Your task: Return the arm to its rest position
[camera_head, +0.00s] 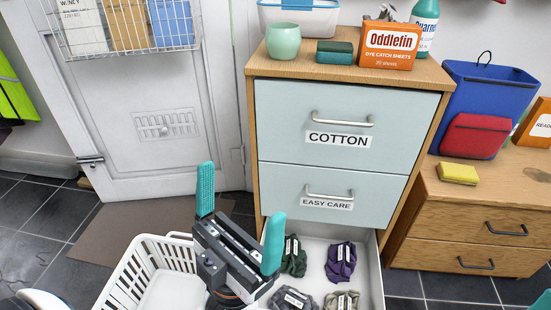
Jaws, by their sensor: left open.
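My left gripper (239,204), with two teal fingers spread wide apart, is open and empty. It points up and away from me in front of the drawer unit (253,140), over the right part of a white laundry basket (140,262). Its body hides part of the basket and the left side of the open bottom drawer (374,275). A small teal piece at the lower right edge looks like a fingertip of my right gripper (543,302); the rest is out of frame.
The open drawer holds several folded garments, including a purple one (341,262) and a grey one (293,299). The COTTON drawer (350,110) and EASY CARE drawer (290,187) are shut. A low wooden cabinet (480,225) stands right, a white door (165,90) behind left.

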